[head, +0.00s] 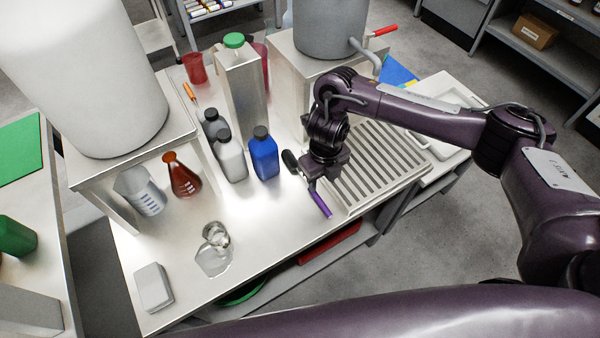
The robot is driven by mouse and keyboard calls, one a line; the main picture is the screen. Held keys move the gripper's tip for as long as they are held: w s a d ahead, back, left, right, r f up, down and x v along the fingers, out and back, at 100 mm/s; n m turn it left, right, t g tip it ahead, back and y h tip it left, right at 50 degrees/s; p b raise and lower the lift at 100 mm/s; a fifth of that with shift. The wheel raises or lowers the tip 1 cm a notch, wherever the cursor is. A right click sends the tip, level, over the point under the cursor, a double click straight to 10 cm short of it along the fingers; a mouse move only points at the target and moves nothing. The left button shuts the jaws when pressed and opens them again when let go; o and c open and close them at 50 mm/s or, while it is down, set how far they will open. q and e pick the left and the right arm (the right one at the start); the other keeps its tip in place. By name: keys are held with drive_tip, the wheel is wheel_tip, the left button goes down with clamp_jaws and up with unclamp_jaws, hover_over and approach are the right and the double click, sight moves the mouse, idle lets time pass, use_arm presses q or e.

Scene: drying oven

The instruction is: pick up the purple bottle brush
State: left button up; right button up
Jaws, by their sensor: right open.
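The purple bottle brush lies on the metal bench, with its purple handle (321,204) pointing toward the front edge and its dark bristle head (290,161) toward the bottles. My right gripper (312,183) points down over the middle of the brush and hides that part. It is open, with its fingertips close to the brush; I cannot tell whether they touch it. My left gripper is not in view.
A blue bottle (264,156), a white bottle (232,160) and a grey bottle (213,126) stand left of the gripper. A slatted drain rack (372,160) lies to the right. The bench's front middle is clear.

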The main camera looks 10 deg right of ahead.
sight(316, 194)
drive_tip(key=f+b, duration=0.1)
drive_tip(key=f, duration=0.2)
drive_tip(key=a+f+b, duration=0.1)
drive_tip(key=f, duration=0.2)
drive_tip(key=shift+a+f, duration=0.1)
drive_tip(key=shift+w+f, duration=0.1)
drive_tip(key=shift+f, duration=0.25)
drive_tip(key=shift+r, duration=0.1)
clamp_jaws()
